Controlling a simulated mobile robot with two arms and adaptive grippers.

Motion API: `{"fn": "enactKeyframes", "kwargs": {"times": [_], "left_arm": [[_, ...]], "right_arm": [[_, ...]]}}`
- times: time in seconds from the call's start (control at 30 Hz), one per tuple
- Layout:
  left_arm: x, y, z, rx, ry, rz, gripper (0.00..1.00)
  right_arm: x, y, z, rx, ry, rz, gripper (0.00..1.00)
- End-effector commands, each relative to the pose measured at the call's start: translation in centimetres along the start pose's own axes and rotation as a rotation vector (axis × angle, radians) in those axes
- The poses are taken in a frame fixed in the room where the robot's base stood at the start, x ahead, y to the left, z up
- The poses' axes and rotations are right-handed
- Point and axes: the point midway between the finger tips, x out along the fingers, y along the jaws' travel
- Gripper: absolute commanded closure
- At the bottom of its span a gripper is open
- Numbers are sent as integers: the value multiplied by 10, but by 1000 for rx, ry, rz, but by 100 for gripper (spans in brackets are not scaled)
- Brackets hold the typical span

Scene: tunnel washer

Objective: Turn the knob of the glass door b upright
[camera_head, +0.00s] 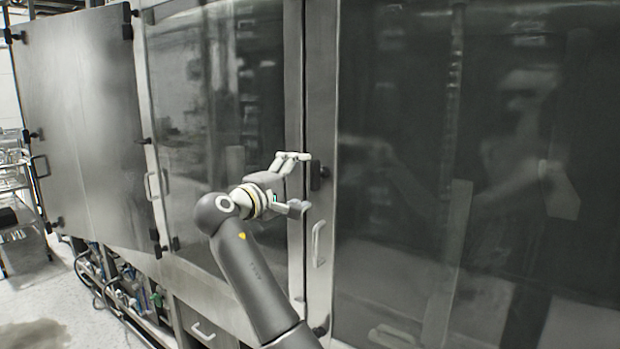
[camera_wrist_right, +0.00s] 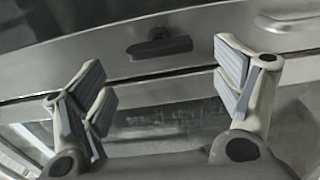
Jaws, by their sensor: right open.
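A black knob (camera_head: 316,176) sits on the metal frame strip between the two glass doors, above a pale bar handle. In the right wrist view the knob (camera_wrist_right: 160,45) lies lengthwise, roughly along the door seam. My right gripper (camera_head: 299,183) is just left of the knob in the head view, its fingers spread and empty. In the right wrist view its fingers (camera_wrist_right: 165,88) stand apart with the knob beyond the gap; I see no contact. The right glass door (camera_head: 480,170) and the middle glass door (camera_head: 185,90) look closed. My left gripper is not in view.
The bar handle (camera_head: 318,244) is just below the knob. A grey metal door (camera_head: 85,120) is at the left, with other black latches near its edges. Pipes (camera_head: 130,290) run low under the machine. A metal rack (camera_head: 15,195) stands far left; the floor (camera_head: 40,310) before it is clear.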

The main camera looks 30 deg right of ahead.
Motion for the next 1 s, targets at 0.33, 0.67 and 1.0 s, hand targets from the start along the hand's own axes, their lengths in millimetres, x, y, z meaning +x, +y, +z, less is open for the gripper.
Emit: {"fn": "enactKeyframes", "kwargs": {"times": [0.33, 0.67, 1.0], "left_arm": [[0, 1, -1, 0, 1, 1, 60], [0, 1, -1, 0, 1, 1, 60], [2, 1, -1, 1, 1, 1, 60]], "right_arm": [[-55, 0, 0, 0, 1, -1, 14], [-61, 0, 0, 0, 0, 0, 14], [-59, -9, -4, -10, 9, -5, 14]]}}
